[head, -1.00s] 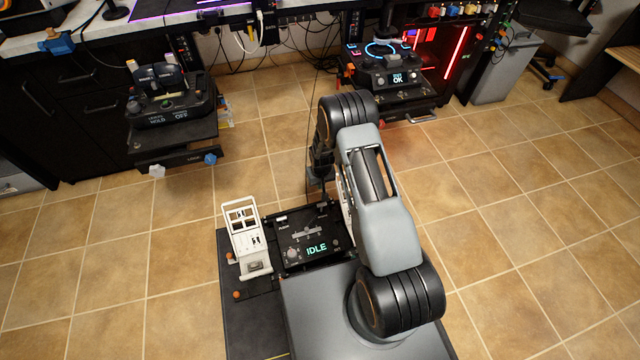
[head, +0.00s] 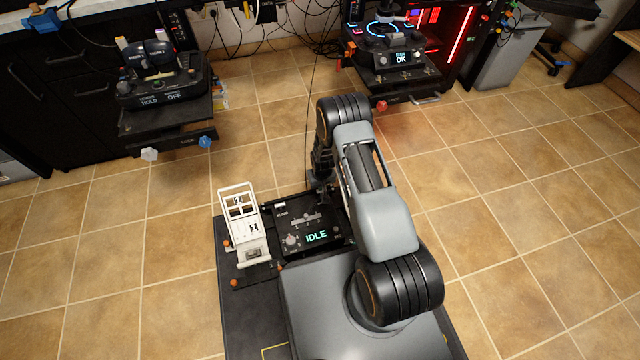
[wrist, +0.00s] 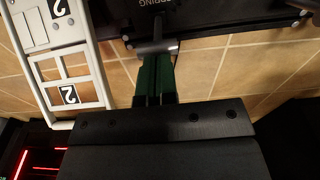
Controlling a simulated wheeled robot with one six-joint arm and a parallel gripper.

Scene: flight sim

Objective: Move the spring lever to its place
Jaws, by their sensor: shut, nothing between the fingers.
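The black panel box (head: 325,256) with a lit IDLE display sits on my base in the head view. In the wrist view, a grey T-shaped handle (wrist: 152,47) stands at the box edge by lettering that reads SPRING; I take it as the spring lever. My gripper (wrist: 155,65) has its dark green fingers shut just below this handle in the picture. They overlap or nearly meet it; I cannot tell if they touch. In the head view my gripper (head: 322,190) is over the far right corner of the box and hides the handle there.
A white frame holder (head: 239,212) with number tags stands left of the box. A console with a HOLD/OFF display (head: 160,95) is at the back left. Another console reading OK (head: 390,58) is at the back right. Tiled floor (head: 500,230) is free between them and to the right.

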